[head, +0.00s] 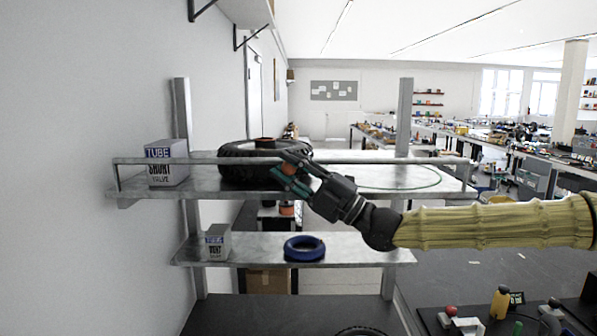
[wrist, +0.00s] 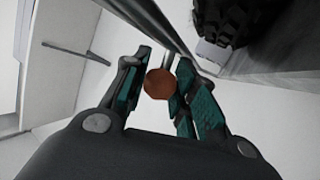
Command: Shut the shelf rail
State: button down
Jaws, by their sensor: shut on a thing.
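The shelf rail (head: 400,161) is a thin grey metal bar along the front of the upper shelf (head: 330,190). It stands level above the shelf, with short end posts at left and right. In the wrist view the rail (wrist: 163,28) runs diagonally past the fingertips. In the wrist view my gripper (wrist: 160,80) has a teal-padded finger on each side of the knob.
A black tyre (head: 235,166), a TUBE box (head: 166,165) and a thin green ring (head: 425,184) lie on the upper shelf behind the rail. The lower shelf (head: 350,251) holds a blue ring (head: 304,248) and a small box (head: 216,243). A wall stands close on the left.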

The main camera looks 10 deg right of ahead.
jog(key=shift+w+d+r, duration=0.15)
jog(key=shift+w+r, duration=0.2)
jog(key=shift+w+d+r, duration=0.1)
jog(key=shift+w+r, duration=0.05)
dwell(0.3)
jog(key=c, duration=1.1)
grip_release()
jog(key=shift+w+f, duration=0.3)
jog(key=s+d, duration=0.5)
jog(key=d, duration=0.6)
jog(key=shift+s+d+f, duration=0.3)
jog(key=shift+s+f, duration=0.05)
